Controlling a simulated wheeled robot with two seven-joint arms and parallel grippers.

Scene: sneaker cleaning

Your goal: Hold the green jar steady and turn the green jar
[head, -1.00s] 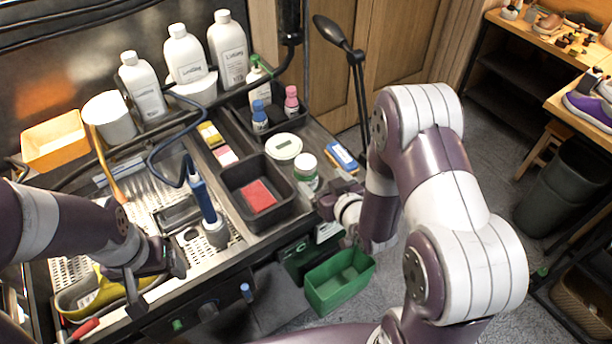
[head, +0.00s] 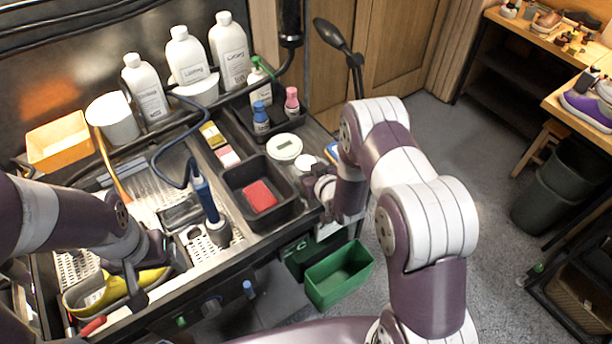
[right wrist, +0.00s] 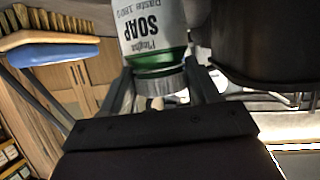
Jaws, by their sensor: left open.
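The green jar (right wrist: 155,35) fills the top middle of the right wrist view. It has a white label reading SOAP, which shows upside down, and a ridged grey-white lid (right wrist: 160,84). In the head view the jar (head: 306,163) stands at the right end of the bench, partly hidden by my right gripper (head: 318,184). My right gripper's fingers (right wrist: 160,88) lie on either side of the lid; whether they press on it is unclear.
A black tray (head: 236,178) with a red block (head: 260,195) is left of the jar. A blue-backed brush (right wrist: 50,52) shows in the right wrist view. A green bin (head: 340,275) is below the bench.

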